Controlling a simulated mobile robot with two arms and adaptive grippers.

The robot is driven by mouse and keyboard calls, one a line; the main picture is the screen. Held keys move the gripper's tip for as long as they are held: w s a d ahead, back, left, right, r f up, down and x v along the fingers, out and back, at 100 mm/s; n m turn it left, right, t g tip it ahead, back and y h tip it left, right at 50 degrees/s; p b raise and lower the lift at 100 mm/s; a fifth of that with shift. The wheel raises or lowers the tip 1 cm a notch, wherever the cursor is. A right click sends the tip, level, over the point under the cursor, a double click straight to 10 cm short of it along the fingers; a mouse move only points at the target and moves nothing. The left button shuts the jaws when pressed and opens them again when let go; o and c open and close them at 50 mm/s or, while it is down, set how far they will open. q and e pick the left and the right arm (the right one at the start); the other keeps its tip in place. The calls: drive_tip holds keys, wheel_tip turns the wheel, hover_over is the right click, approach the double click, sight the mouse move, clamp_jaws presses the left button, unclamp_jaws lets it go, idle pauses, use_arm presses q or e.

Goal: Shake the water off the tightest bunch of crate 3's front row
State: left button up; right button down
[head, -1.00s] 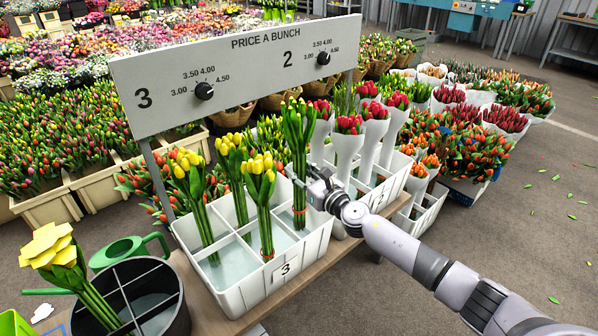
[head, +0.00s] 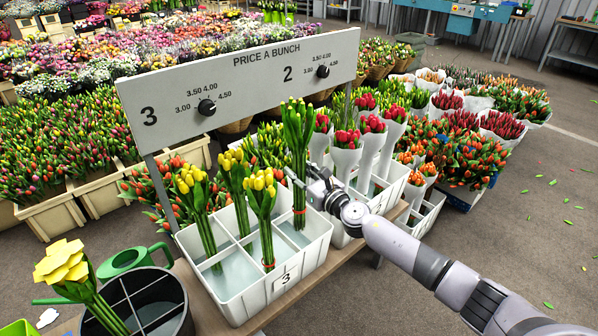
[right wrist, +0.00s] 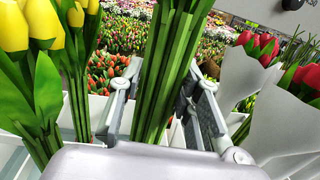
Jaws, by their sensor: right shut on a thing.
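My right gripper (head: 305,184) is shut on this bunch's stems above the band. The right wrist view shows the stems (right wrist: 168,65) between the two fingers (right wrist: 160,112). The stems' lower ends are around the compartment; I cannot tell if they touch water. A yellow tulip bunch (head: 263,205) stands beside it, with yellow bunches (head: 235,185) and (head: 196,205) behind and left. My left gripper is out of view.
A price board (head: 240,80) with two knobs stands close behind the crate. Crate 2 (head: 385,199) with white-wrapped red tulips adjoins on the right. A dark divided bucket (head: 178,318) and green watering can (head: 128,262) are at left. Open floor lies right.

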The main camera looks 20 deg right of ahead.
sight(304, 158)
wheel_tip(304, 158, up, 6)
drive_tip(key=p, duration=0.5)
drive_tip(key=shift+f, duration=0.15)
